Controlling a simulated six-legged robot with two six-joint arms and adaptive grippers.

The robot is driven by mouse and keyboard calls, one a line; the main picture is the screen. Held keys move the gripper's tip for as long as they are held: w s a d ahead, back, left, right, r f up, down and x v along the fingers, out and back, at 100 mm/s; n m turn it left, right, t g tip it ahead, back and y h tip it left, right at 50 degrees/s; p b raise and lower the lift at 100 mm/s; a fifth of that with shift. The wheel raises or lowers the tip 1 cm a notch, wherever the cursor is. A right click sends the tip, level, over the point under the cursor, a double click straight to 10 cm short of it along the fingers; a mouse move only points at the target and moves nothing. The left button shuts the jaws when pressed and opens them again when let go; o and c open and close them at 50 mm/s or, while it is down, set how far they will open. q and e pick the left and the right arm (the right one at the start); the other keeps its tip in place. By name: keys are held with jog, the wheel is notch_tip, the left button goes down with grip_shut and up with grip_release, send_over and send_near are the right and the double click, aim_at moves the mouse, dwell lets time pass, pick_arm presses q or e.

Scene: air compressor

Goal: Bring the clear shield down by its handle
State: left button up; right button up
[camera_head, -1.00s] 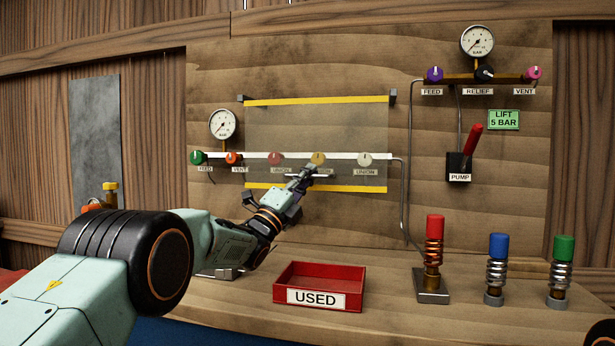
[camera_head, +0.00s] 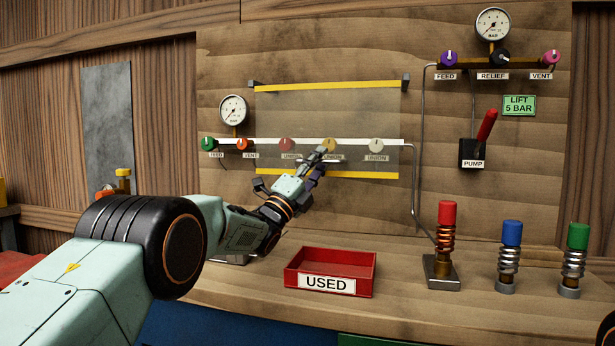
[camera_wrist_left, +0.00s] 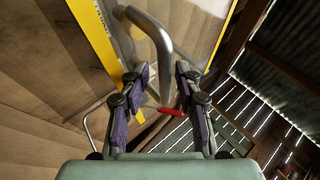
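The clear shield (camera_head: 285,115) is a see-through panel with a yellow strip along its top and bottom edges, in front of part of the valve row. Its pale bar handle (camera_head: 332,161) lies near the lower edge. In the left wrist view the handle is a grey bent bar (camera_wrist_left: 155,35), its end running down between the fingers. My left gripper (camera_head: 315,168) is at the handle, and in the wrist view its two purple fingers (camera_wrist_left: 161,75) are spread on either side of the bar, with gaps visible. My right gripper is not in view.
A red tray marked USED (camera_head: 374,278) stands on the bench below the shield. A red-topped spring part (camera_head: 446,235) and blue and green ones (camera_head: 510,250) stand to the right. A pump with a red lever (camera_head: 487,125) and a pipe (camera_head: 421,130) are right of the shield.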

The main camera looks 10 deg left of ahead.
pick_arm(q)
jog(key=v, duration=1.1)
jog(key=shift+s, duration=0.3)
jog(key=shift+a+f, duration=0.1)
jog(key=shift+f, duration=0.05)
